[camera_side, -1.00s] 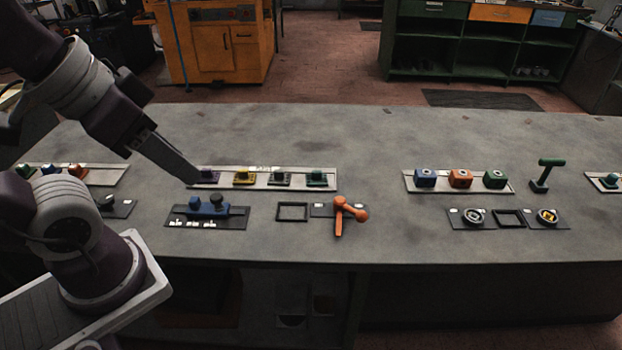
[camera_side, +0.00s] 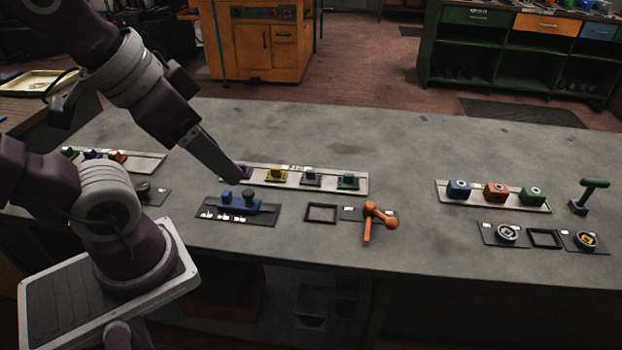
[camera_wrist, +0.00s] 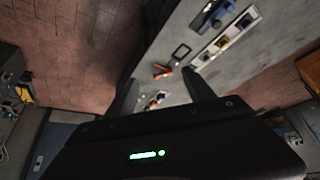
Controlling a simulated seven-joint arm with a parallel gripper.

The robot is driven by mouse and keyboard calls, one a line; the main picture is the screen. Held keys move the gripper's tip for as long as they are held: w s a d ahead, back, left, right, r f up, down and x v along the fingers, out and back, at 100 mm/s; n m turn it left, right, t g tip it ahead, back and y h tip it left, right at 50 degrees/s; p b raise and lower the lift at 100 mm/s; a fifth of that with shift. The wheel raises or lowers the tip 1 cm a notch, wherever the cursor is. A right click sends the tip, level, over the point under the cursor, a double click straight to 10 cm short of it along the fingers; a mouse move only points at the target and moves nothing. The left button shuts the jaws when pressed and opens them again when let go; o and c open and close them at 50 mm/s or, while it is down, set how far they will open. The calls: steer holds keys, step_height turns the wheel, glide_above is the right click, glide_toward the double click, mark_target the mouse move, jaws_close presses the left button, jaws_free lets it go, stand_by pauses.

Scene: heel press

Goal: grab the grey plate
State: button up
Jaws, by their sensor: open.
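The grey plate (camera_side: 311,177), a small dark grey piece with a raised block, sits on a pale rack (camera_side: 357,191) in the side view. It is between a yellow piece (camera_side: 276,174) and a green piece (camera_side: 348,181). My gripper (camera_side: 239,178) is at the left end of this rack, near a purple piece (camera_side: 245,171) it partly hides, left of the grey plate. In the wrist view my gripper (camera_wrist: 162,90) is open, its two dark fingers apart with nothing seen held between them. The rack also shows there, small and blurred, at upper right.
In front of the rack are a blue fixture (camera_side: 238,203), a black square frame (camera_side: 321,213) and an orange lever (camera_side: 378,218). To the right stand another rack of coloured blocks (camera_side: 495,193) and a green T-handle (camera_side: 588,192). The bench behind the rack is clear.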

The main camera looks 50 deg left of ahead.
steer(key=o, duration=0.3)
